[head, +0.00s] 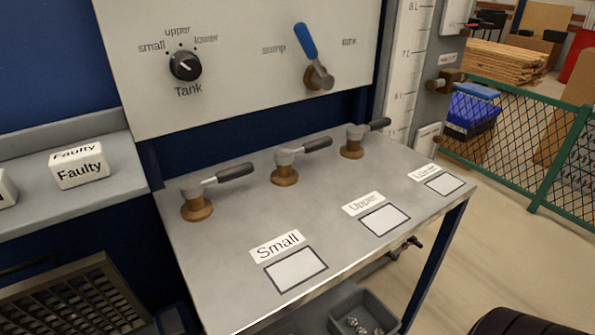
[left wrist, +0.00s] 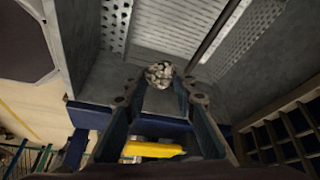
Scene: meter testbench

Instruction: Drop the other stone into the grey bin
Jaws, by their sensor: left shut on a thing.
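My left gripper (left wrist: 160,82) shows in the left wrist view, its two fingers closed around a speckled grey-white stone (left wrist: 159,74) at the fingertips. The head view shows neither this gripper nor the stone. A grey bin (head: 347,300) stands low at the bottom of the head view, below the front edge of the metal bench, partly cut off by the frame. Several small pale pieces (head: 361,327) lie in it; they look like stones or metal bits. My right gripper is in neither view.
The metal bench (head: 235,225) carries three valves with dark handles and labels Small, Upper and Lower. A "Faulty" block (head: 80,165) sits on the left ledge. A slatted grate (head: 75,305) is at lower left. Perforated metal panels (left wrist: 170,25) lie beyond the stone in the left wrist view.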

